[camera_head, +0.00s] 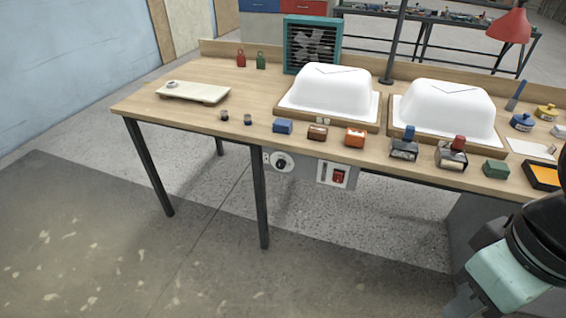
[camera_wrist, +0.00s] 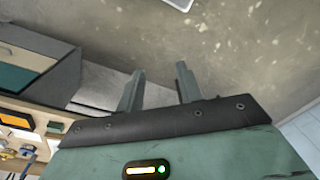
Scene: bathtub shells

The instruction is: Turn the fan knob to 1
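A round dark knob (camera_head: 281,161) sits on a pale plate under the front edge of the workbench, left of a panel with a red switch. Its setting is too small to read. The teal box fan (camera_head: 312,42) stands at the back of the bench. My gripper (camera_wrist: 160,82) is open in the wrist view, its two fingers apart with nothing between them, over bare floor. In the head view my pale green gripper body (camera_head: 503,275) is at the lower right, well away from the knob. The knob is not in the wrist view.
The wooden workbench (camera_head: 205,71) carries two white tub shells (camera_head: 330,90) (camera_head: 446,108) and several small blocks and tools along its front. The red switch panel (camera_head: 338,175) hangs under the edge. Floor in front is clear.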

